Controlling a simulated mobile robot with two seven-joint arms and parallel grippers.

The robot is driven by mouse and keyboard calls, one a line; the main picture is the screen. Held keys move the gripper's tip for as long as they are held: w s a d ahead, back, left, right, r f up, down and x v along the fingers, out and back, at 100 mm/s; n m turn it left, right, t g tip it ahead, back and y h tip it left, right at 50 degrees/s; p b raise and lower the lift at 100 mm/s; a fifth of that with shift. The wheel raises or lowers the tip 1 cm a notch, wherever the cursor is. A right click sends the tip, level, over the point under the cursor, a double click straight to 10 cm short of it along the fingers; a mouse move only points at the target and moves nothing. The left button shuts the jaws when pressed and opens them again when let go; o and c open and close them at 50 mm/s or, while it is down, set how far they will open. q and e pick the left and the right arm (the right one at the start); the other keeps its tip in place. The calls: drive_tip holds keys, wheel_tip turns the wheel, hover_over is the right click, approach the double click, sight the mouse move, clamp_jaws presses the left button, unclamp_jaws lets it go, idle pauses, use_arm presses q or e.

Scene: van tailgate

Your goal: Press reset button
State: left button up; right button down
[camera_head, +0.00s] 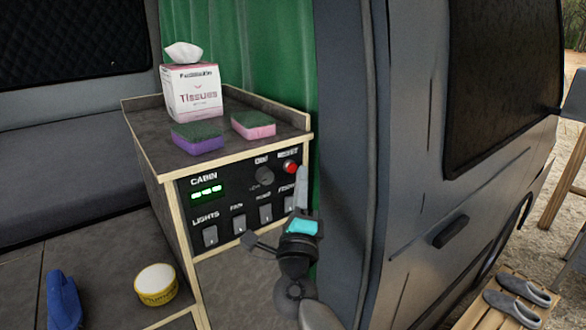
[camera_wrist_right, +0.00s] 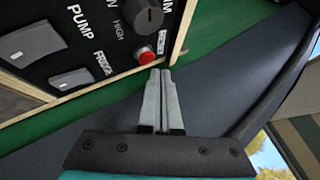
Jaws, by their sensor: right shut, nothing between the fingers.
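The red reset button (camera_head: 290,167) sits at the upper right corner of the black cabin panel (camera_head: 225,213), under the RESET label. In the right wrist view the reset button (camera_wrist_right: 146,55) is just ahead and slightly left of the fingertips. My right gripper (camera_head: 302,170) is shut and empty, its fingers pointing up beside the button. In the right wrist view the fingertips (camera_wrist_right: 160,70) are close to the button; I cannot tell whether they touch it. My left gripper is not in view.
The panel also bears a dimmer knob (camera_head: 264,176), a green display (camera_head: 206,190) and several rocker switches. A tissue box (camera_head: 193,92) and two sponges (camera_head: 197,136) stand on the cabinet top. The grey van door (camera_head: 410,150) is close on the right.

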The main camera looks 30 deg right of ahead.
idle(0.4)
drive_tip(key=shift+w+a, duration=0.1)
drive_tip(key=shift+w, duration=0.35)
drive_tip(key=shift+w, duration=0.4)
idle(0.8)
drive_tip(key=shift+s+p, duration=0.3)
drive_tip(key=shift+s, duration=0.6)
drive_tip(key=s, duration=0.1)
drive_tip(key=s+p, duration=0.1)
drive_tip(key=s, duration=0.1)
drive_tip(key=s+d, duration=0.1)
drive_tip(key=s, duration=0.1)
